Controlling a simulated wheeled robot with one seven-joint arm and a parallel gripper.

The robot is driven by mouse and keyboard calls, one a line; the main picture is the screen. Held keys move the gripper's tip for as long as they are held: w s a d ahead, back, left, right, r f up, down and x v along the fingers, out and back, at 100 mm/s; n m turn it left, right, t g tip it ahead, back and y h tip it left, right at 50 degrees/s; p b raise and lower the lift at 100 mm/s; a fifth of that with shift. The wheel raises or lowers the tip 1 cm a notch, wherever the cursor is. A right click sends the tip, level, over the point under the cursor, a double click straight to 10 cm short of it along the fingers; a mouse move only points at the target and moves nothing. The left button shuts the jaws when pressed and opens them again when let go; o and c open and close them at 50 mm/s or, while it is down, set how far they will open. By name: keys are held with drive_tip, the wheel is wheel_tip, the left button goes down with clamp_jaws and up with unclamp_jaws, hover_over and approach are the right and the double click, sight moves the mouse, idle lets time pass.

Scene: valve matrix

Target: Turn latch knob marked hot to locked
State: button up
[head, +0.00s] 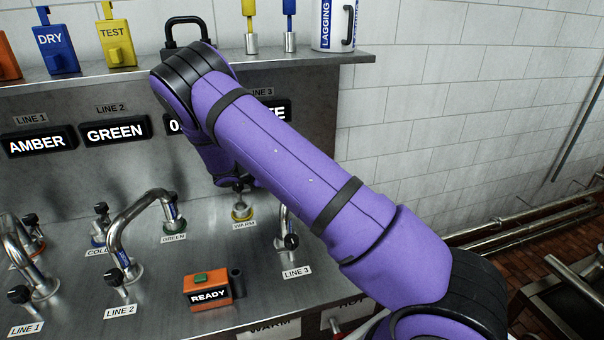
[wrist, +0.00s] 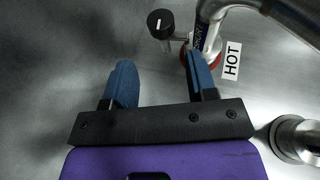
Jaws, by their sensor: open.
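In the wrist view, the black knob (wrist: 160,23) has a short white mark across its top. It sits on a small side stem next to a red-ringed metal fitting (wrist: 214,58). A white HOT label (wrist: 232,60) lies right of that fitting. My gripper (wrist: 160,78) is open, its two blue fingers apart, with bare metal between them. The knob is just past the fingertips, nearer the right finger, which overlaps the fitting's edge. I cannot tell whether they touch. In the head view my arm hides most of my gripper, and I cannot clearly pick out the HOT knob.
A curved pipe (wrist: 292,22) arches beside the knob in the wrist view, and a round metal flange (wrist: 297,138) stands at right. In the head view, LINE 2 pipe (head: 120,232), the WARM fitting (head: 241,211) and an orange READY box (head: 208,289) stand on the metal panel.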

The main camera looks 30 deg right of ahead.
drive_tip(key=x, duration=1)
drive_tip(key=shift+s, duration=0.1)
drive_tip(key=shift+g, duration=0.3)
drive_tip(key=c, duration=0.6)
